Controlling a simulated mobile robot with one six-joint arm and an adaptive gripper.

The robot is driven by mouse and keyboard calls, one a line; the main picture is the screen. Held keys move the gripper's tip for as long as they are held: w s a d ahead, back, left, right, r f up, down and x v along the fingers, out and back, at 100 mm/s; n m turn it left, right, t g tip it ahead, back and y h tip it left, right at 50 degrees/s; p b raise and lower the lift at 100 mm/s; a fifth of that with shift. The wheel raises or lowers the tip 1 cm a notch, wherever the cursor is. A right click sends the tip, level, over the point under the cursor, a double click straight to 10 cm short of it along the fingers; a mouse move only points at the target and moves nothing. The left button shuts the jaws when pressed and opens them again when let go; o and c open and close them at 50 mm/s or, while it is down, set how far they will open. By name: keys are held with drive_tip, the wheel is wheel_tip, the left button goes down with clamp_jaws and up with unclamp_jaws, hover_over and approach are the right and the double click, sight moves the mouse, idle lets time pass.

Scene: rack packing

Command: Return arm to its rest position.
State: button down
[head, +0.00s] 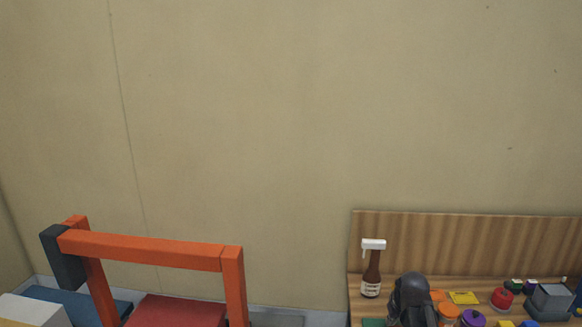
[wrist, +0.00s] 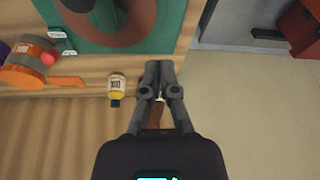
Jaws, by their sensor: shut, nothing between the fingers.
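My gripper (wrist: 158,72) is in the middle of the wrist view, its two grey fingers closed together at the tips, with nothing held. It hangs over the wooden tabletop (wrist: 60,140), close to the table's right edge in that view. A dark grey rounded part, seemingly of my arm, rises at the bottom of the head view and hides part of the table. A brown piece (wrist: 156,115) shows through the gap between the finger links. I cannot tell how far below it lies.
A brown bottle with a white top (head: 371,275) stands at the table's left end. Several jars, a purple one (head: 471,319) among them, and a grey box (head: 551,301) stand right. An orange frame (head: 140,248) stands left. A small labelled jar (wrist: 117,86) is beside my fingers.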

drive_tip(key=s+a+f+g+b, duration=0.1)
drive_tip(key=s+a+f+g, duration=0.1)
drive_tip(key=s+a, duration=0.7)
drive_tip(key=a+g, duration=0.1)
drive_tip(key=a, duration=0.2)
drive_tip(key=shift+s+f+m+h, duration=0.25)
drive_tip(key=shift+s+m+h, duration=0.05)
drive_tip(key=shift+h, duration=0.1)
idle(0.5)
